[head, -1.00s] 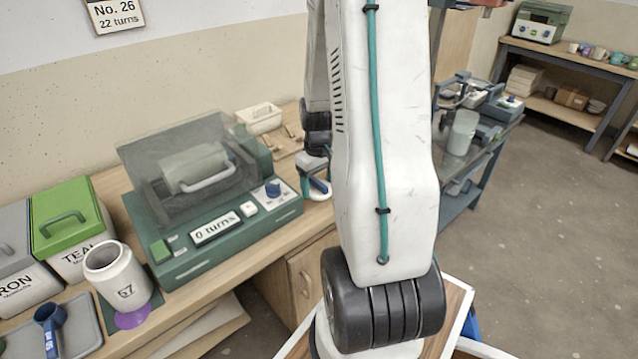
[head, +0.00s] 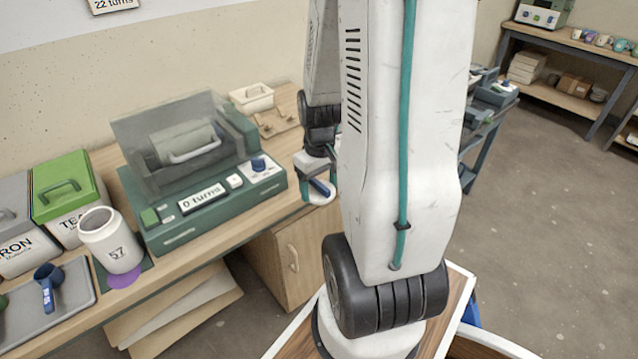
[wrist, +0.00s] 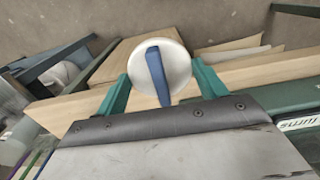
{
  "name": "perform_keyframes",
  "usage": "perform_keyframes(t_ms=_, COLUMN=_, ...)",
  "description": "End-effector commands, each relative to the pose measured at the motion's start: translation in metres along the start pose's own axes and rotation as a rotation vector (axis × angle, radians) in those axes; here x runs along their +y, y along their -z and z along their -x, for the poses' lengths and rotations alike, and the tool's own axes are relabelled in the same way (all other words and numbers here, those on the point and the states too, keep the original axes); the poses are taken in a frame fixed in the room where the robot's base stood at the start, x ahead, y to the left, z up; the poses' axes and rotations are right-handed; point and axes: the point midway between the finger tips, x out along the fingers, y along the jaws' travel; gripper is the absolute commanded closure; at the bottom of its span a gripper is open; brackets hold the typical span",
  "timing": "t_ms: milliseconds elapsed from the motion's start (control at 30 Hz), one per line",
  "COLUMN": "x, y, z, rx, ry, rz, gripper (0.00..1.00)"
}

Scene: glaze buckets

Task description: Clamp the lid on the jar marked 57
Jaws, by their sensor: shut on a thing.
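The jar marked 57 (head: 112,241) stands upright and open at the top on a dark green mat (head: 142,265) at the left of the bench. It is white and cylindrical. My gripper (head: 318,187) is right of the machine, near the bench's front edge. It is shut on a round white lid (head: 322,197) with a blue bar across it. In the wrist view the lid (wrist: 178,70) sits between the two green fingers, its blue bar (wrist: 158,76) facing the camera. The jar is out of the wrist view.

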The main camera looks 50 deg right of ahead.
Motion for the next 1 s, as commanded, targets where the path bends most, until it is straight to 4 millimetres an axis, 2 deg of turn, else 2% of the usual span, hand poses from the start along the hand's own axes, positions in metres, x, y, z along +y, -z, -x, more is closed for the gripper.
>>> perform_keyframes(t_ms=533, x=0.0, y=0.0, z=0.043, rx=0.002, ry=-0.001, rz=0.0, gripper=0.52)
perform_keyframes(t_ms=1000, x=-0.001, y=0.002, z=0.048, rx=0.0, ry=0.0, rz=0.003, gripper=0.52)
